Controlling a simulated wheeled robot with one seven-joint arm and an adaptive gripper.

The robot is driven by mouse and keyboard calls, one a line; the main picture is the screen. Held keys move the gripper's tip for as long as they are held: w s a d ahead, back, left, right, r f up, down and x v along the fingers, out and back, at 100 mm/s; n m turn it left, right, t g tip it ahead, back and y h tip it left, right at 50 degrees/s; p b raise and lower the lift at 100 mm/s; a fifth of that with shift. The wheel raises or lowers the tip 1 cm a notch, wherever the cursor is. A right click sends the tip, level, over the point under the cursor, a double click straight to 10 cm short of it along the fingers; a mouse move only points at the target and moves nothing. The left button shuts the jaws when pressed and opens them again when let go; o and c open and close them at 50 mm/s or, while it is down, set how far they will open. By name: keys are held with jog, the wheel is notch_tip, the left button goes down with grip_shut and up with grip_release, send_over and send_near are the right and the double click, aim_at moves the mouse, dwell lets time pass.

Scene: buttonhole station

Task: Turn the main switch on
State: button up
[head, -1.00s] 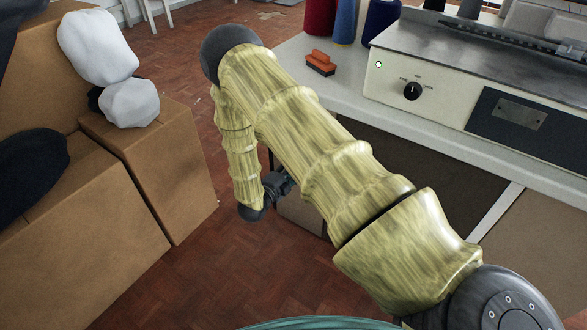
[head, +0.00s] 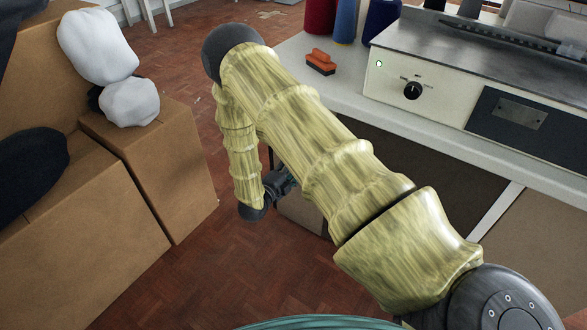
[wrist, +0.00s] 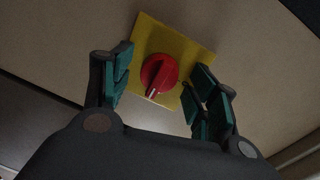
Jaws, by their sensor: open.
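The main switch is a red rotary knob (wrist: 159,73) on a square yellow plate (wrist: 195,50), seen in the wrist view. A white mark on the knob points to the lower edge of the picture, slightly left. My gripper (wrist: 163,68) is open, with its teal-padded fingers on either side of the knob. The left finger overlaps the plate's left edge in the picture. I cannot tell whether either finger touches the knob. In the head view my gripper (head: 281,181) is small and partly hidden behind my arm, below the table; the switch is not visible there.
A pale table (head: 345,95) carries a machine (head: 440,85) with a black dial (head: 412,91) and a lit green lamp. Cardboard boxes (head: 160,170) fill the left; brown floor lies between.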

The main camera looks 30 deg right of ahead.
jog(key=v, duration=1.2)
dwell(0.3)
jog(key=s+a+f+n+y, duration=0.4)
jog(key=s+f+n+y, duration=0.6)
jog(key=s+f+n, duration=0.55)
jog(key=s+a+n+g+y, duration=0.3)
jog(key=s+n, duration=0.4)
jog(key=s, duration=0.2)
jog(key=s+a+n+g+y, duration=0.25)
jog(key=s+n, duration=0.35)
jog(key=s, duration=0.4)
notch_tip(320, 180, up, 28)
jog(key=g+p, duration=0.1)
jog(key=p, duration=2.6)
jog(key=shift+s+r+n, duration=0.1)
jog(key=shift+r+n, duration=0.05)
jog(key=shift+n, duration=0.1)
